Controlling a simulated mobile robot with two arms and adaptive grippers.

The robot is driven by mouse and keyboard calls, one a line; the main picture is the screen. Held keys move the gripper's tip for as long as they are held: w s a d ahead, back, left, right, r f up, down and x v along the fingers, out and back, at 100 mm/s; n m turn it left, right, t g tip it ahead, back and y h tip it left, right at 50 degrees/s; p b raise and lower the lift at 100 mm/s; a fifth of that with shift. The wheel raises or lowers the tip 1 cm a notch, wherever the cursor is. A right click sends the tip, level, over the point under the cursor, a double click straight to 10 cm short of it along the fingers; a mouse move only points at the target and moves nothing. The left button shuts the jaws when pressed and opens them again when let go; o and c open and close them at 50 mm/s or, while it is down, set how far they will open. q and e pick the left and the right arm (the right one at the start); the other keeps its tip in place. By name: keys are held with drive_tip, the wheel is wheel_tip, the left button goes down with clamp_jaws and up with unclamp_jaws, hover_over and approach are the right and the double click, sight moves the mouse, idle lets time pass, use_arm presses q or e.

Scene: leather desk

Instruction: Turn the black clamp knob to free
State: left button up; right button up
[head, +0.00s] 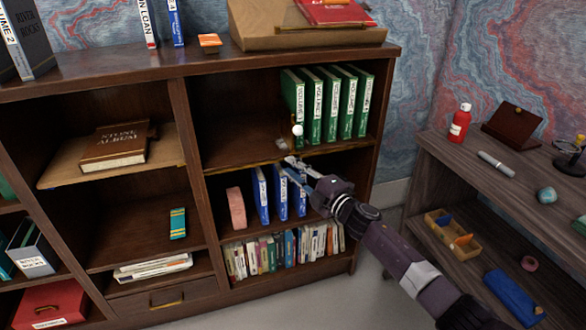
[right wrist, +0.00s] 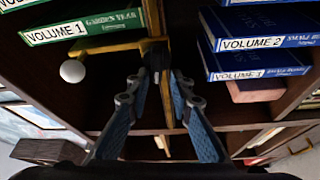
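The black clamp knob (right wrist: 157,58) shows in the right wrist view, at a yellow-brown bracket (right wrist: 125,47) along the shelf edge. A white ball (right wrist: 72,71) is left of it; it also shows in the head view (head: 297,130). My right gripper (right wrist: 160,80) points at the knob, its two fingers on either side of the line to it. The fingers look apart; whether either touches the knob I cannot tell. In the head view my right gripper (head: 296,167) is at the front edge of the right-hand shelf. My left gripper is not in view.
Green volumes (head: 330,103) stand on the shelf above, right of the ball. Blue volumes (head: 281,192) stand just below the gripper, with a pink block (head: 237,208) to their left. A side table (head: 480,215) with small items is at the right.

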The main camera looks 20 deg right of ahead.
drive_tip(key=shift+o, duration=0.3)
drive_tip(key=shift+r, duration=0.1)
drive_tip(key=v, duration=1.2)
